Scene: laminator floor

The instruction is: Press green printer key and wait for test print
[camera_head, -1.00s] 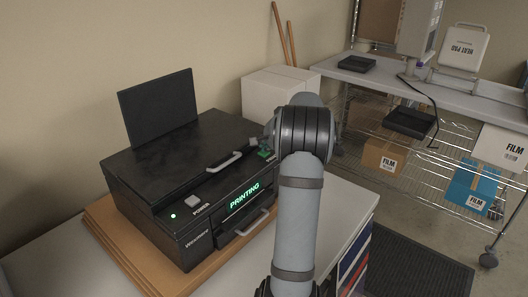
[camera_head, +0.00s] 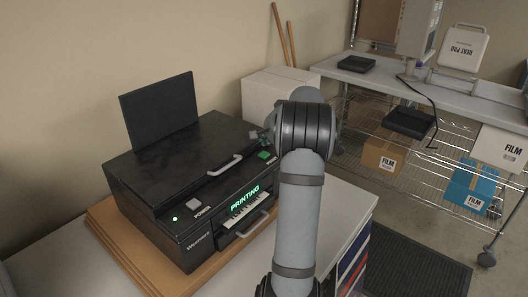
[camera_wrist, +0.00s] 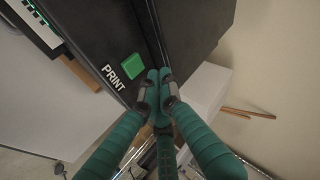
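The black printer (camera_head: 150,200) stands on a wooden board, its small display (camera_head: 245,197) reading PRINTING in green letters. A printed black-and-white striped sheet (camera_head: 246,208) shows in the front slot; its edge also shows in the wrist view (camera_wrist: 35,28). The green print key (camera_head: 263,155) is uncovered at the printer's right end and shows beside the word PRINT in the wrist view (camera_wrist: 133,66). My gripper (camera_wrist: 157,92) has its teal fingers drawn together, empty, just beside the key in that view. In the head view my arm mostly hides the gripper.
A grey power button (camera_head: 193,203) and a lit green light (camera_head: 175,219) are at the printer's front left. White boxes (camera_head: 270,95) stand behind the printer. A wire shelf with film boxes (camera_head: 383,158) is at the right.

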